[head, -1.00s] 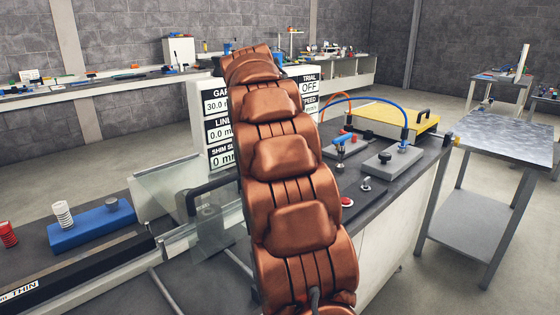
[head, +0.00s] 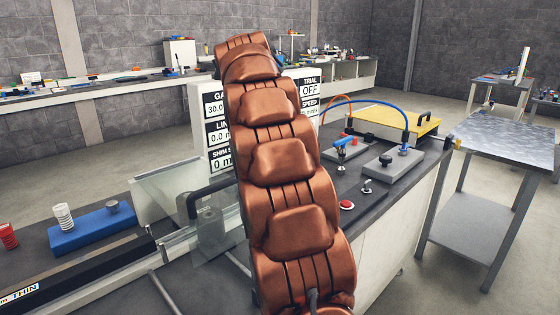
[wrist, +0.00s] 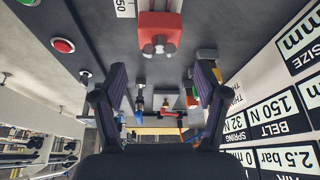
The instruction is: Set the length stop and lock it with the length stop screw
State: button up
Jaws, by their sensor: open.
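My gripper (wrist: 162,78) is open in the wrist view, its two dark fingers spread with nothing held between them. A red block (wrist: 158,30) with two pale rounded ends sits on the dark bench top ahead of the fingers, beside a white scale strip (wrist: 124,8). It may be the length stop, but I cannot tell for sure. No length stop screw can be made out with certainty. The fingers appear apart from the red block. In the head view my copper arm covers the middle of the bench, and my gripper is hidden behind it.
A display board (head: 217,130) stands beside the arm. A red button (head: 347,205), a grey block with a black knob (head: 386,158) and a yellow plate (head: 390,119) are to its right. A blue block (head: 92,230) and clear guard (head: 175,183) are left. A side table (head: 510,138) stands right.

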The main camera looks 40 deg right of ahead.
jog(key=shift+v, duration=1.9)
